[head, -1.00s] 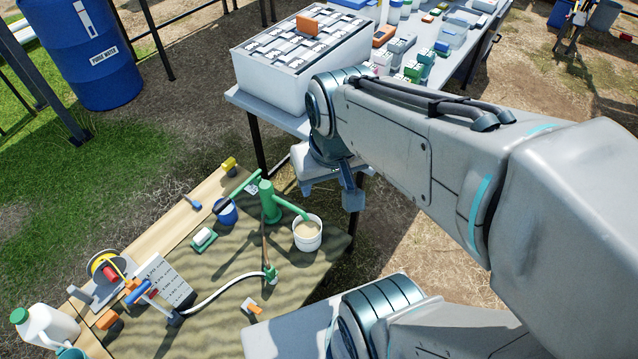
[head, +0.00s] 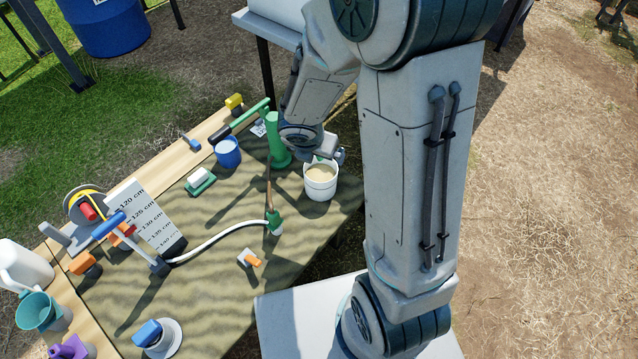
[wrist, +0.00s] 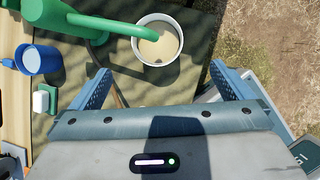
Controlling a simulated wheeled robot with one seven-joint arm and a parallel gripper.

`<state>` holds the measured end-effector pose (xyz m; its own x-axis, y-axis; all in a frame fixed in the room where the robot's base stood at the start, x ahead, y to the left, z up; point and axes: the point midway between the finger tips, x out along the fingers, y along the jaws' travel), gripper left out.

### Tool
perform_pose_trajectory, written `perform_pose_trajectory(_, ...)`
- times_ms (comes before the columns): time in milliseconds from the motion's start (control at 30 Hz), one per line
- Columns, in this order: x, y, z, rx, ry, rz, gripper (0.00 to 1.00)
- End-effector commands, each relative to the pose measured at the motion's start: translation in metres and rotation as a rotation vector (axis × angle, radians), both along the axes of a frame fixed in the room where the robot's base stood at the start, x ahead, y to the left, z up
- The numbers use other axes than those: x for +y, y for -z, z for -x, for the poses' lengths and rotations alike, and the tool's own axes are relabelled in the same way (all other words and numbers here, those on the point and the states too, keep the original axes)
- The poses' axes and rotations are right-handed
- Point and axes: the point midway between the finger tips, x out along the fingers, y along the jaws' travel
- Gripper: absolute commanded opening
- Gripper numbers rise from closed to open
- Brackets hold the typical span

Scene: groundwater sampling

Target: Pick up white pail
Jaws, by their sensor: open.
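The white pail (head: 320,186) stands upright on the mat at the right side of the low table, with tan, cloudy liquid inside. In the wrist view the pail (wrist: 142,57) is at the top middle, and the green pump's spout reaches over its rim. The green hand pump (head: 278,143) stands just left of the pail. My gripper (wrist: 163,88) is open and empty, its two blue fingers spread apart, with the pail beyond their tips. In the head view my wrist hangs over the pump and pail area and partly hides the pump's spout.
A white hose (head: 215,241) runs across the mat. A printed depth board (head: 145,218) stands at left. Bare ground lies to the right.

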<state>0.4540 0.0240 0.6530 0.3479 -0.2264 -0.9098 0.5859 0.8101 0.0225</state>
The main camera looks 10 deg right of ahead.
Motion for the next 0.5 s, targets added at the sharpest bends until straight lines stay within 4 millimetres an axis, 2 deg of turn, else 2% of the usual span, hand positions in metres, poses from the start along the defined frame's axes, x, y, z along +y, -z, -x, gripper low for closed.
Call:
perform_pose_trajectory(33,0.003,0.011,-0.001,0.010,-0.041,0.007,1.00)
perform_pose_trajectory(133,0.004,0.022,-0.004,0.020,-0.079,0.016,1.00)
perform_pose_trajectory(500,-0.010,0.080,-0.025,0.020,-0.079,0.016,1.00)
